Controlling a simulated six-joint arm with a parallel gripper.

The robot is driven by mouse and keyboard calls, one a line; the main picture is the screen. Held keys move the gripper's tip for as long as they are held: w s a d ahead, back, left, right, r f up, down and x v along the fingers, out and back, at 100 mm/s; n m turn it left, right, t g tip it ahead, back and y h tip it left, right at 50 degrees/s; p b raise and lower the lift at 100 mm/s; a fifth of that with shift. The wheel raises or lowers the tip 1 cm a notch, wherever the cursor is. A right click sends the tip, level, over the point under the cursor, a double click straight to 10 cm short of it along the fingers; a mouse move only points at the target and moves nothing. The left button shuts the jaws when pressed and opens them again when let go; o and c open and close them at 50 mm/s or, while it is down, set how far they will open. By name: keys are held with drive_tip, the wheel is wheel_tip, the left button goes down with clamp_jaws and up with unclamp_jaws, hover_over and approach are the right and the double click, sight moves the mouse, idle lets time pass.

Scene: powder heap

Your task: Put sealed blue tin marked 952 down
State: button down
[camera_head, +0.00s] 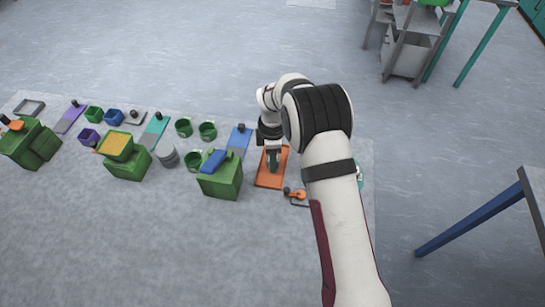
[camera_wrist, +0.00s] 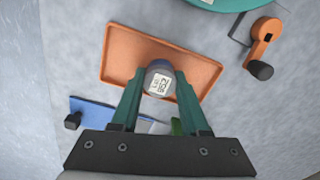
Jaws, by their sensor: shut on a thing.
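The tin has a pale label with dark digits, turned in the picture and too small to read for sure. An orange tray (camera_wrist: 120,53) lies around and below the tin. In the head view my gripper (camera_head: 273,160) points down over this orange tray (camera_head: 266,180). The tin is hard to make out there. I cannot tell whether it touches the tray floor.
A blue board (camera_head: 238,140) and a green box with a blue top (camera_head: 222,184) stand left of the tray. An orange-handled device (camera_head: 297,194) lies close on its right. Several green cups, boxes and boards spread further left. Open floor lies behind.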

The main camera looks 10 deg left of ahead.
drive_tip(key=shift+c, duration=2)
unclamp_jaws()
drive_tip(key=shift+f, duration=0.1)
wheel_tip(320, 180, up, 12)
drive_tip(key=s+d+r+m, duration=0.4)
drive_tip(key=d+r+m, duration=0.1)
drive_tip(key=r, duration=0.1)
drive_tip(key=s+d+r+m, duration=0.1)
drive_tip(key=s+d+m, duration=0.2)
drive_tip(key=s+m, duration=0.4)
drive_tip(key=s+d+r+m+y, duration=0.1)
drive_tip(key=s+d+m, duration=0.3)
drive_tip(key=s+m, duration=0.3)
drive_tip(key=s+d+r+m, duration=0.1)
drive_tip(key=s+d+m, duration=0.3)
drive_tip(key=s, duration=0.9)
drive_tip(key=m, duration=0.3)
drive_tip(key=shift+s+m+y, duration=0.2)
drive_tip(key=shift+m+y, duration=0.1)
drive_tip(key=shift+y, duration=0.1)
drive_tip(key=shift+d, duration=0.1)
